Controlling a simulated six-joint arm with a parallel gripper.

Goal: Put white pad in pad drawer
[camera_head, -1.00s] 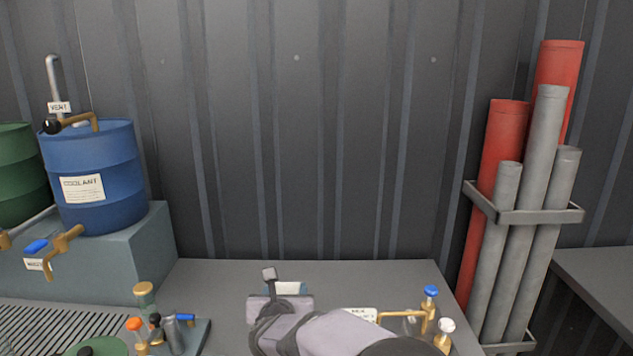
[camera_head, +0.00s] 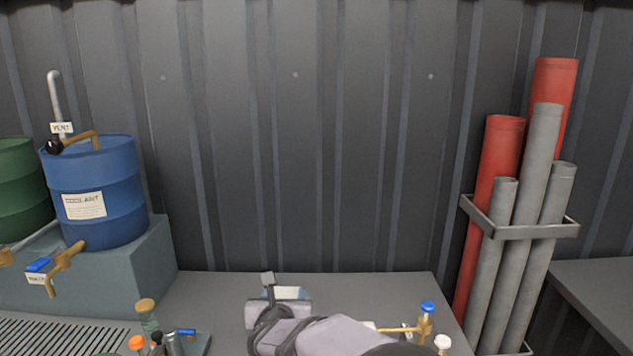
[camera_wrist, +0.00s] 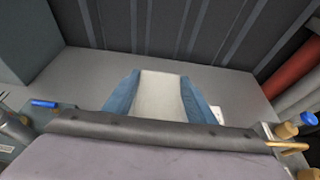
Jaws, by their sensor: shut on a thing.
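The white pad (camera_wrist: 161,95) stands out ahead of my wrist in the wrist view, a pale slab with blue strips along both sides. In the head view only a small pale and blue part of it (camera_head: 292,292) shows behind my gripper (camera_head: 279,311). My gripper is shut on the pad over the grey bench. The wrist housing hides the near end of the pad and much of the grip. I cannot pick out the pad drawer in either view.
Brass pipework with a blue knob (camera_head: 427,308) stands at the bench's right. A blue coolant drum (camera_head: 97,190) sits on a raised block at left. Small valves crowd the front left (camera_head: 150,318). Red and grey pipes (camera_head: 535,190) stand racked at right. The back bench (camera_head: 205,290) is clear.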

